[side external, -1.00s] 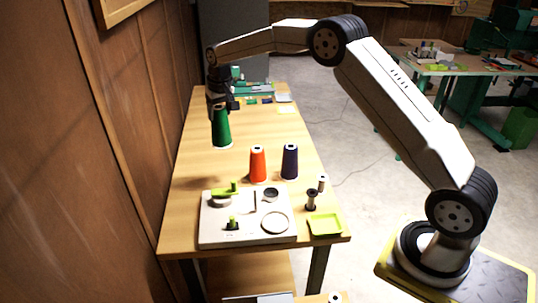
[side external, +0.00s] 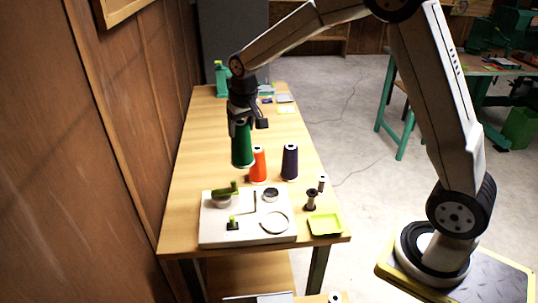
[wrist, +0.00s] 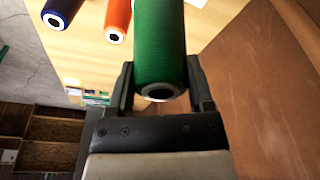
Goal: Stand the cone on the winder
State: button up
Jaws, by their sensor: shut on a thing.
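A green cone of thread (side external: 242,147) is held upright by my gripper (side external: 241,122), whose fingers are shut around its upper part. The cone hangs above the table, left of the orange cone and behind the winder. In the wrist view the green cone (wrist: 160,45) sits between both fingers (wrist: 160,88), its narrow end with a pale ring facing the camera. The winder (side external: 247,232) is a pale flat base at the near end of the table. It carries a green-topped part at the back left, a dark round cup at the back right and a light ring at the front right.
An orange cone (side external: 258,166) and a purple cone (side external: 290,163) stand behind the winder. A small dark spool (side external: 311,200), a small pale-topped spool (side external: 322,184) and a lime tray (side external: 326,225) are at its right. A wooden wall (side external: 120,130) runs along the left.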

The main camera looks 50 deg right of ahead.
jog(key=s+a+f, duration=0.2)
jog(key=s+a, duration=0.1)
jog(key=s, duration=1.1)
jog(key=shift+s+x, duration=0.15)
jog(key=shift+x, duration=1)
jog(key=shift+s+x, duration=0.15)
jog(key=shift+x, duration=1)
jog(key=shift+d+f, duration=0.1)
jog(key=shift+f, duration=0.05)
jog(key=shift+s+x, duration=0.15)
jog(key=shift+x, duration=0.65)
jog(key=shift+s+x, duration=0.15)
jog(key=shift+x, duration=0.6)
jog(key=shift+f, duration=0.35)
jog(key=shift+f, duration=0.35)
jog(key=shift+f, duration=0.7)
jog(key=shift+f, duration=0.3)
jog(key=shift+f, duration=0.15)
